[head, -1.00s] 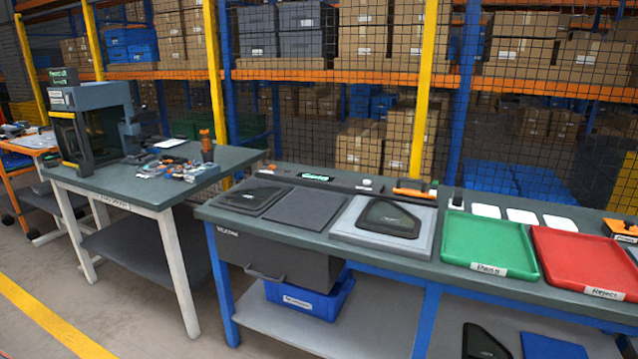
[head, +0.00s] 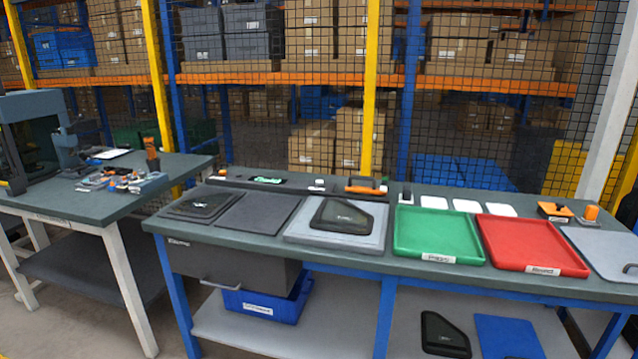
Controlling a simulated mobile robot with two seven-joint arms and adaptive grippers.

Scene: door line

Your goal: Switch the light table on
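A pale grey flat panel (head: 301,232), which looks like the light table, lies on the long green-topped workbench (head: 262,236). A dark door-shaped part (head: 342,216) rests on it. No glow shows on the panel, and I cannot make out a switch on it. Neither of my grippers is in view.
Right of the panel are a green tray (head: 437,236), a red tray (head: 530,246) and a grey plate (head: 608,252). Left are dark mats (head: 258,214). A drawer handle (head: 220,284) sticks out in front. A second bench (head: 60,197) stands left; mesh fencing runs behind.

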